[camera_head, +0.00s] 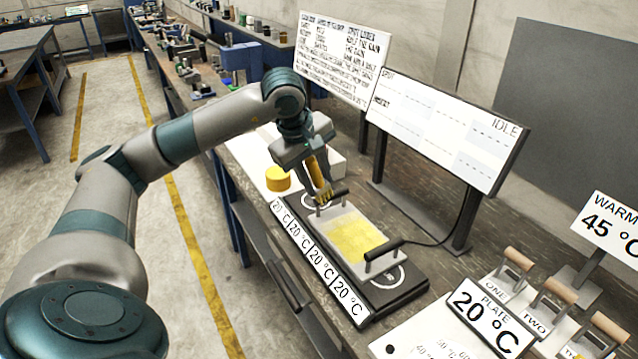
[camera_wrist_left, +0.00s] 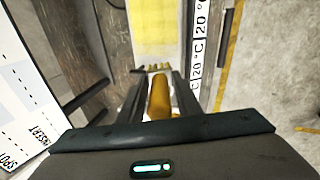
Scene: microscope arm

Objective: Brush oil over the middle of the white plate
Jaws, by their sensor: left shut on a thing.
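My left gripper (camera_head: 316,168) is shut on a brush with a yellow handle (camera_head: 318,172), which hangs bristles down. The brush also shows between the fingers in the left wrist view (camera_wrist_left: 159,97). A yellow oily patch (camera_head: 352,237) covers the middle of the plate, and the plate's yellow surface fills the top of the left wrist view (camera_wrist_left: 155,28). The plate sits on a dark base (camera_head: 405,290). My right gripper is not in view.
A yellow round pot (camera_head: 277,179) stands left of the plate. Labels reading 20 °C (camera_head: 318,262) line the base's front. Screens (camera_head: 440,125) stand behind, one reading IDLE. Wooden-handled pieces marked ONE and TWO (camera_head: 519,258) and a PLATE 20 °C sign (camera_head: 487,316) are at right.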

